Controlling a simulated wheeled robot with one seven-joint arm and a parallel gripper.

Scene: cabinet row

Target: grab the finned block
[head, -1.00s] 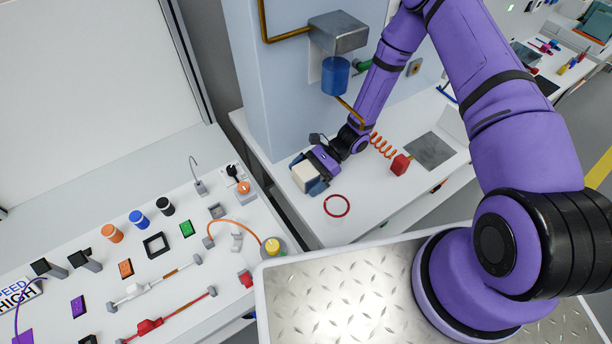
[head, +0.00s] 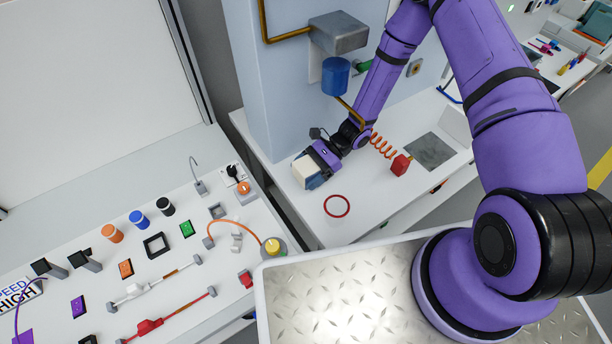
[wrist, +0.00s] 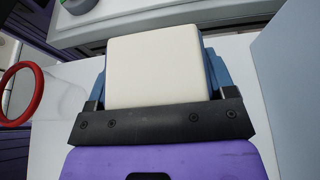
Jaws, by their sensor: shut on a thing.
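A cream block (head: 305,172) sits at my gripper's end on the white bench beside the pale blue cabinet. In the wrist view the cream block (wrist: 155,70) fills the space between the two blue fingers, its smooth face toward the camera. No fins can be made out from here, so I cannot tell whether it is the finned block. My gripper (head: 311,171) is shut on it; the gripper also shows in the wrist view (wrist: 158,85). The block's underside and far side are hidden, and I cannot tell whether it touches the bench.
A red ring (head: 337,206) lies on the bench close to the gripper. A red block (head: 401,165) with an orange coil and a grey plate (head: 431,151) are further right. The cabinet (head: 275,90) stands behind, with a blue cylinder (head: 335,77). A cluttered panel bench is at left.

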